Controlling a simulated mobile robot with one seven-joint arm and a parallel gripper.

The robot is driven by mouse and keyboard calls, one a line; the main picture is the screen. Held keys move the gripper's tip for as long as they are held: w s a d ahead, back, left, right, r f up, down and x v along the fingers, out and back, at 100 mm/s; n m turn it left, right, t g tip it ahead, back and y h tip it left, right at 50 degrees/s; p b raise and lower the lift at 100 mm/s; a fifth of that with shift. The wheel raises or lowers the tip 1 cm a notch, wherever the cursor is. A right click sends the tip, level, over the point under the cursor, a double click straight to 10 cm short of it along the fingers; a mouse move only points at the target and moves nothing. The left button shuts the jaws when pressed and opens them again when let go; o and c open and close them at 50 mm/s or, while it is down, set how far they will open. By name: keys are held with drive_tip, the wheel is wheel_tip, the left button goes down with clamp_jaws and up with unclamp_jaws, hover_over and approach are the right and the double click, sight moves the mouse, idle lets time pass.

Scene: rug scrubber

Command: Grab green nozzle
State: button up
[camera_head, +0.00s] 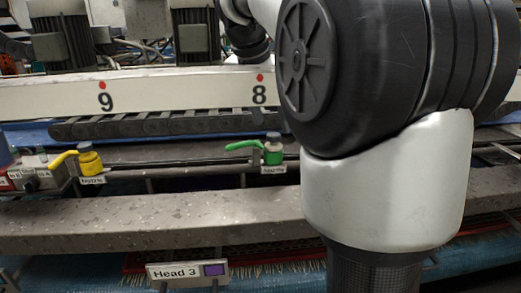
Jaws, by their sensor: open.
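The green nozzle (273,153) stands on the machine's dark rail near the middle of the view. Its green lever points left, and it has a grey cap on top and a white label below. My arm's large black and white links fill the right side, just right of the nozzle, and do not cover it. Dark parts of my arm also show at the top middle. My gripper's fingers are not seen, so I cannot tell where they are relative to the nozzle.
A similar yellow nozzle (89,160) with its lever to the left stands further left, beside a grey switch box (38,178). A long grey beam (150,222) runs across in front. A white beam (180,92) marked 9 and 8 runs behind. A "Head 3" sign (187,272) hangs below.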

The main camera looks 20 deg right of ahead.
sight(274, 134)
drive_tip(key=b+x, duration=0.1)
drive_tip(key=x, duration=0.4)
drive_tip(key=shift+w+f+b, duration=0.1)
drive_tip(key=shift+f+b, duration=0.2)
drive_tip(key=shift+f, duration=0.1)
drive_tip(key=c, duration=1.2)
drive_tip(key=shift+r, duration=0.1)
